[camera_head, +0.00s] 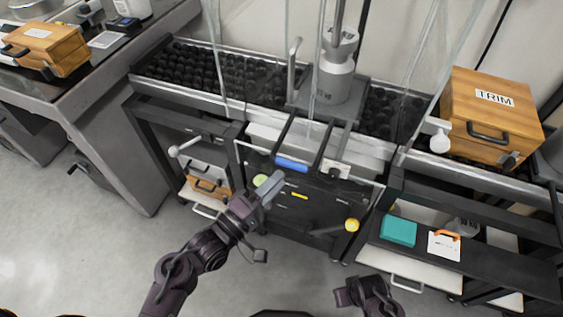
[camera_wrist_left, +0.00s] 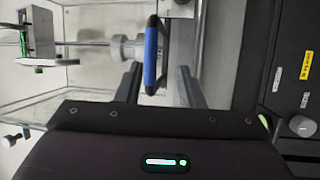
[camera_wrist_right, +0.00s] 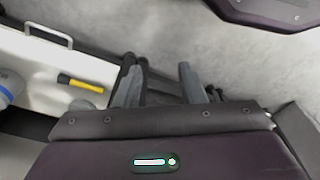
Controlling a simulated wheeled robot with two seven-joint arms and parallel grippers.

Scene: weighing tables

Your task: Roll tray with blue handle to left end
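The blue handle (camera_head: 292,163) sticks out toward me on two dark bars from the grey tray (camera_head: 300,97) at the middle of the roller line. A steel weight canister (camera_head: 334,80) stands on the tray. My left gripper (camera_head: 272,187) is just in front of and below the handle, to its left. In the left wrist view the handle (camera_wrist_left: 151,55) shows ahead, between the two parted fingers (camera_wrist_left: 160,88), apart from them. The left gripper is empty. My right gripper (camera_wrist_right: 160,85) is open and empty, low over the floor; it shows at the bottom of the head view (camera_head: 348,294).
Black rollers (camera_head: 225,75) run left of the tray and also right of it. Clear panels and a lever stand around the middle station. A wooden TRIM box (camera_head: 491,115) sits at right.

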